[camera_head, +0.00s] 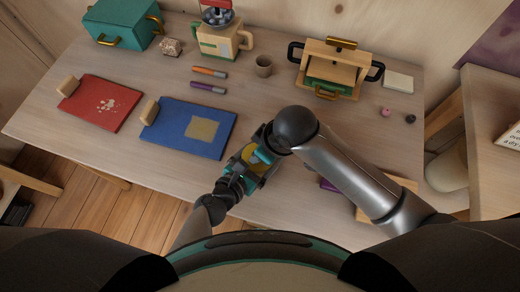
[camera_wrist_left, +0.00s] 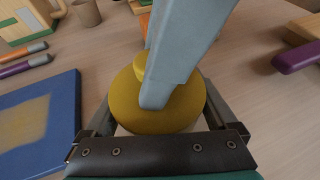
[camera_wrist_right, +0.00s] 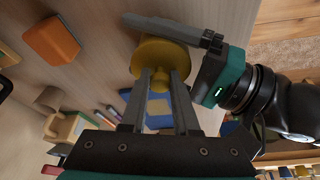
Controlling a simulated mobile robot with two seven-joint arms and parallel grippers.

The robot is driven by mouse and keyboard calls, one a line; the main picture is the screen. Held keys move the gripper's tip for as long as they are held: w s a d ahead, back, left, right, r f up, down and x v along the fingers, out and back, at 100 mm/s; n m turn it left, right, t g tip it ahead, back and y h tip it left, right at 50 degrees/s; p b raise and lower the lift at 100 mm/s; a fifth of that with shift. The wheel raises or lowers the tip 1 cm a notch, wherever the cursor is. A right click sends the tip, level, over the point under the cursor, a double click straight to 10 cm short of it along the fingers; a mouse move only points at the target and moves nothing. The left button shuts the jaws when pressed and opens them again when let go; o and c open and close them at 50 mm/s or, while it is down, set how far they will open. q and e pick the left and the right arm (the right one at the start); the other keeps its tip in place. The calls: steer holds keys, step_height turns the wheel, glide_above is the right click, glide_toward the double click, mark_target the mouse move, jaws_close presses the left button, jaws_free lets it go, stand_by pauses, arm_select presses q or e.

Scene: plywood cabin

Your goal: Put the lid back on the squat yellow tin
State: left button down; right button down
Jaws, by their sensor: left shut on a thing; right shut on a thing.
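The yellow tin and its lid are between my two grippers near the table's front edge; a patch of yellow (camera_head: 262,170) shows in the head view. In the left wrist view the round yellow lid (camera_wrist_left: 125,105) with its knob fills the middle, and it hides most of the tin. My left gripper (camera_head: 250,172) is shut around the tin's sides. My right gripper (camera_wrist_right: 160,85) is shut on the lid's knob, which shows in the right wrist view with the yellow disc (camera_wrist_right: 160,55) beyond it. I cannot tell whether the lid touches the tin's rim.
A blue board (camera_head: 180,120) and a red board (camera_head: 98,103) lie to the left. Markers (camera_head: 208,88), a cup (camera_head: 264,66), a blender-like toy (camera_head: 222,38), a teal box (camera_head: 122,25) and a wooden toaster-like toy (camera_head: 332,70) stand behind. A purple item (camera_head: 328,185) lies right of my grippers.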

arm_select(q)
steer(key=shift+d+r, duration=0.1)
steer(key=shift+d, duration=0.15)
arm_select(e)
steer(key=shift+s+f, duration=0.4)
steer(key=shift+f, duration=0.05)
steer(key=c, duration=1)
jaws_free()
arm_select(q)
steer(key=shift+a, duration=0.15)
arm_select(e)
steer(key=shift+w+v, duration=0.1)
steer(key=shift+v, duration=0.95)
steer(key=shift+w+v, duration=0.15)
steer(key=shift+v, duration=0.9)
steer(key=shift+a+r, duration=0.1)
steer(key=shift+w, duration=0.1)
steer(key=shift+c, duration=1.4)
